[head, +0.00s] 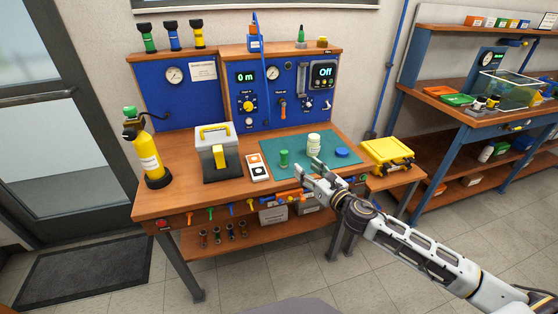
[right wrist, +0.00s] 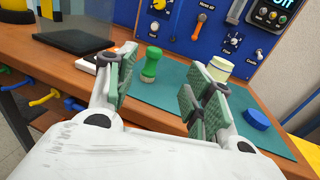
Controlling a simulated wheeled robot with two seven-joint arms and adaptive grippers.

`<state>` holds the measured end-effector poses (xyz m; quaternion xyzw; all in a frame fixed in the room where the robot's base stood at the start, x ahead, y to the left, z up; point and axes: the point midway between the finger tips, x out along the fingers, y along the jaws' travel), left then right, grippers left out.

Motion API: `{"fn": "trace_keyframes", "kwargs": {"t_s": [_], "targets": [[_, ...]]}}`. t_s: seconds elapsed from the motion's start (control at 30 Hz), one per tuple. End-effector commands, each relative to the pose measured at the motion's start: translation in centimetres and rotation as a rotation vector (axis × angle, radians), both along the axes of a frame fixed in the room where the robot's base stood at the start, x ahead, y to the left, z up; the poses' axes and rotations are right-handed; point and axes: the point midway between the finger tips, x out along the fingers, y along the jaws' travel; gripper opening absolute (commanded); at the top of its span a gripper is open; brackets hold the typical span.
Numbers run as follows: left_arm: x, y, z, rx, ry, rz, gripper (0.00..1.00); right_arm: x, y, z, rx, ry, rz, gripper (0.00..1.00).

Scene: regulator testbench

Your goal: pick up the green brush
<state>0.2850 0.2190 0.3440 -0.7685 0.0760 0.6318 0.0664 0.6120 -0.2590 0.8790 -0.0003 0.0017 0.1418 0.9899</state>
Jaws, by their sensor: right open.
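The green brush (head: 284,158), a short green piece with a rounded top, stands upright on the teal mat (head: 262,147) on the workbench. It also shows in the right wrist view (right wrist: 152,65), beyond and between the open fingers. My right gripper (head: 308,173) is open and empty near the bench's front edge, apart from the brush and nearer to me. The gripper also shows in the right wrist view (right wrist: 163,80). My left gripper is not in view.
A white jar (head: 313,144) and a blue round lid (head: 341,152) are right of the brush on the mat. A black-and-white switch box (head: 258,167) is to its left. Behind stands the blue instrument panel (head: 262,97). Coloured tools hang at the front edge.

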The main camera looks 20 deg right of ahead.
Motion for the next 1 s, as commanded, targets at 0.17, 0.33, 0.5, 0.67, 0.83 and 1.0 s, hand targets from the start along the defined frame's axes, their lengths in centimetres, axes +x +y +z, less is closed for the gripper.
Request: {"fn": "trace_keyframes", "kwargs": {"t_s": [0.17,0.33,0.5,0.67,0.83,1.0], "targets": [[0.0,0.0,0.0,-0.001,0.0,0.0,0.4,0.0,0.1,0.1,-0.003,-0.003,0.002,0.52],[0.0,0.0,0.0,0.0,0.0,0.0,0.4,0.0,0.1,0.1,-0.003,-0.002,0.001,0.52],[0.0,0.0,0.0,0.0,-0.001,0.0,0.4,0.2,0.1,0.1,-0.001,-0.002,0.001,0.52],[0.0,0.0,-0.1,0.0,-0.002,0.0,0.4,0.9,0.3,0.1,0.001,-0.002,0.001,0.52],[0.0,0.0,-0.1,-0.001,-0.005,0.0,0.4,1.8,0.6,0.1,0.001,-0.003,0.0,0.52],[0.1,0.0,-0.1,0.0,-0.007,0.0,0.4,2.7,0.9,0.1,0.0,-0.002,0.001,0.52]]}}
